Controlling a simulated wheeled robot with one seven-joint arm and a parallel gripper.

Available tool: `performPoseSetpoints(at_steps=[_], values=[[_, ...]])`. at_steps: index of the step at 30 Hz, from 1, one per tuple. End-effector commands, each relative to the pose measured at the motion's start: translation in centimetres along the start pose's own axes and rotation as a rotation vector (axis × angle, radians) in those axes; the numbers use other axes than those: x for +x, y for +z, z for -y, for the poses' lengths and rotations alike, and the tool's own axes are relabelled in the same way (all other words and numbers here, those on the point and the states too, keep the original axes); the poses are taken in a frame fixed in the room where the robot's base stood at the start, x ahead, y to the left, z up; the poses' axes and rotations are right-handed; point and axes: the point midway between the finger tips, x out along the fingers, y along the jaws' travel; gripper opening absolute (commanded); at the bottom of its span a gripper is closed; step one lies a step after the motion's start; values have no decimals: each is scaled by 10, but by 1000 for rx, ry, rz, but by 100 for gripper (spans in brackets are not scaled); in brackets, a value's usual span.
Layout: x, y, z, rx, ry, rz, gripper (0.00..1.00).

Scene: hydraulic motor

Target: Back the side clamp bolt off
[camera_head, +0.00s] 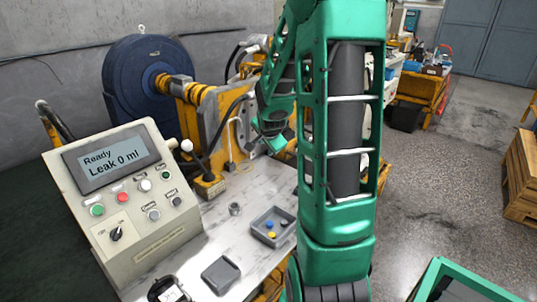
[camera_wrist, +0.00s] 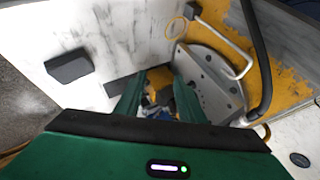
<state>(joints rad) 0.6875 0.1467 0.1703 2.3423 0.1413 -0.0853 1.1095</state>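In the head view, my gripper (camera_head: 268,128) is beside the orange motor stand (camera_head: 222,125), partly hidden by my arm. In the wrist view, the two green fingers of my gripper (camera_wrist: 158,88) stand apart, with a gap between them. Small brownish and blue shapes show in the gap, but I cannot tell whether any touches a finger. A grey rounded plate with holes (camera_wrist: 208,85) is just right of the fingers, against an orange surface. A bent pale rod (camera_wrist: 238,58) crosses near it. I cannot pick out the side clamp bolt clearly in either view.
A control box (camera_head: 125,200) reads "Ready" and "Leak 0 ml". A grey tray (camera_head: 272,228) with small coloured parts, a grey block (camera_head: 221,274) and a small metal nut (camera_head: 235,208) are on the marble-patterned bench (camera_head: 222,232). A dark hose (camera_wrist: 258,60) hangs right of the plate.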

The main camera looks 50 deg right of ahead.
Motion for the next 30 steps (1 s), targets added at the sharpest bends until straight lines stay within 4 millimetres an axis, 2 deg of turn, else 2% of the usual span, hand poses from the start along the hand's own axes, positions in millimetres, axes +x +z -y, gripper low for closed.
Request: performPoseSetpoints(at_steps=[6, 15, 30], values=[[-31, 9, -18, -141, 73, 33, 36], [-59, 18, -38, -265, 139, 76, 36], [-63, 20, -42, -289, 151, 88, 36]])
